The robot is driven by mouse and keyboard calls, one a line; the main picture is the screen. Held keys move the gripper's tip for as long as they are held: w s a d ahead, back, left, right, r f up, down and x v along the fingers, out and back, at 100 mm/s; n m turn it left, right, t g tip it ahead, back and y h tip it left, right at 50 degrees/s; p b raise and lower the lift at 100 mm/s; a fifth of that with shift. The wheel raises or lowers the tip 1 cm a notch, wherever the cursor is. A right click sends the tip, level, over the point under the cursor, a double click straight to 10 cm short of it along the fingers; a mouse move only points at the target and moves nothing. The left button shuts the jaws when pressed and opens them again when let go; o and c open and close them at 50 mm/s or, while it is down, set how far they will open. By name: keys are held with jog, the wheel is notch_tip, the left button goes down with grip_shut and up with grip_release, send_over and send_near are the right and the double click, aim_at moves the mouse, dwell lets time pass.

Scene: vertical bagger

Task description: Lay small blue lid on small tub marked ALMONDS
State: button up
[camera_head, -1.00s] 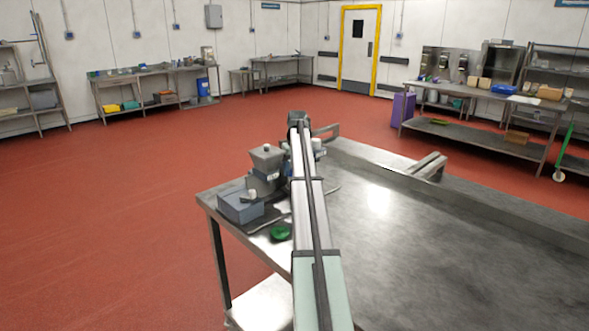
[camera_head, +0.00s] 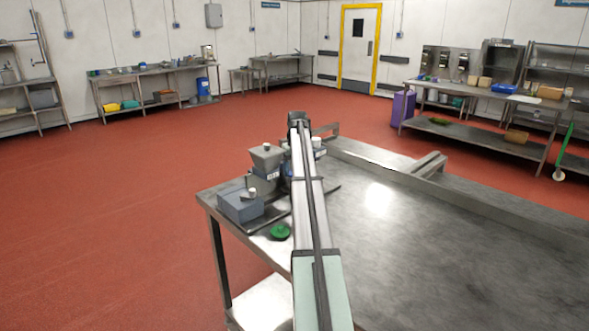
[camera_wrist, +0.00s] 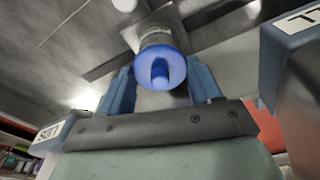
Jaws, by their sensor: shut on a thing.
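The small blue lid (camera_wrist: 163,68), round with a raised tab, is between the fingers of my gripper (camera_wrist: 163,84) in the wrist view. The fingers are shut on it. The print is too small to read, and I cannot tell whether lid and tub touch. In the head view my own arm hides the gripper, the lid and most of that spot.
A grey hopper-shaped container (camera_head: 266,158) and a blue-grey box (camera_head: 240,206) stand left of my arm. A green disc (camera_head: 280,232) lies near them. Labelled blue-grey containers (camera_wrist: 290,22) flank the gripper in the wrist view. The steel table (camera_head: 420,240) is clear on the right.

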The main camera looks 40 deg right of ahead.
dwell(0.3)
jog(key=o, duration=1.2)
jog(key=shift+r, duration=0.1)
jog(key=shift+r, duration=3.35)
jog(key=shift+r, duration=0.5)
jog(key=r, duration=0.4)
jog(key=s+r, duration=0.1)
jog(key=r, duration=0.7)
jog(key=shift+s+a+r, duration=0.25)
jog(key=shift+s+r, duration=0.05)
jog(key=shift+r, duration=0.1)
